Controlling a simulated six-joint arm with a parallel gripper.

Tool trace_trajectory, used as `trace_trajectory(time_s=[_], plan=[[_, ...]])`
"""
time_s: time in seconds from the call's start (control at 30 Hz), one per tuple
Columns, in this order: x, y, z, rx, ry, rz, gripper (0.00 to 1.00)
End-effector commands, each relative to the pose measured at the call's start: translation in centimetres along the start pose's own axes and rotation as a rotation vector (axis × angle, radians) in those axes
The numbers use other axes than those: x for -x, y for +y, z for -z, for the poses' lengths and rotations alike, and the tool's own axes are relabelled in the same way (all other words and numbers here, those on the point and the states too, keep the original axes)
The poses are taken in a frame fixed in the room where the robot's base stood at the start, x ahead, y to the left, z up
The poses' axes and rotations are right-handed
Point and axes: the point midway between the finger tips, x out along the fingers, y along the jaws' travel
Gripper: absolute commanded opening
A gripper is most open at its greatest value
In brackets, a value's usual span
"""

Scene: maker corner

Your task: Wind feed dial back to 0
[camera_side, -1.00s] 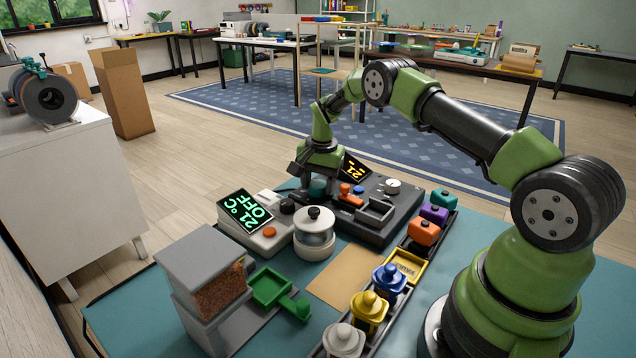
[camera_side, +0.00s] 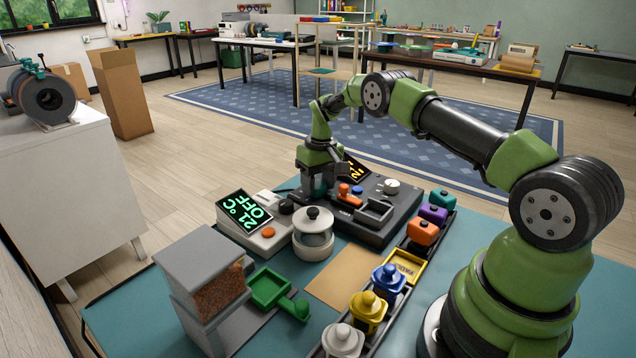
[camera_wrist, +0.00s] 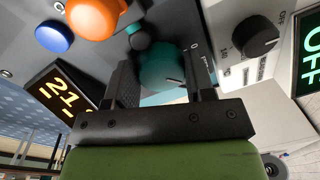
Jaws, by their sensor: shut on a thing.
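The feed dial is a round teal knob (camera_wrist: 160,66) on the dark control box (camera_side: 371,231), with a pale pointer line towards its lower right in the wrist view. A printed 0 shows on the panel just above and right of it. My gripper (camera_wrist: 162,82) is shut on the dial, one finger on each side. In the side view my gripper (camera_side: 318,190) points down at the box's back left and largely hides the dial. The tilted display (camera_side: 355,168) shows orange characters, partly covered by my gripper; I cannot read them surely.
Beside the dial are an orange knob (camera_wrist: 95,15) and a blue button (camera_wrist: 53,37). A tray of coloured blocks and pots lies in front.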

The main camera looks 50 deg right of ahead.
Motion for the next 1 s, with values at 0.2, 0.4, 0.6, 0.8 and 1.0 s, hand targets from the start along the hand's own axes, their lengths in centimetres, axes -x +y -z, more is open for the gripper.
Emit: trace_trajectory(time_s=[0.2,0.4,0.6,0.8,1.0], plan=[[0.03,0.08,0.15,0.205,-0.01,-0.002,0.26],[0.03,0.09,0.19,0.394,-0.024,-0.002,0.26],[0.05,0.11,0.26,0.575,-0.036,-0.003,0.26],[0.03,0.12,0.29,0.726,-0.048,-0.003,0.26],[0.06,0.12,0.33,0.83,-0.055,-0.004,0.26]])
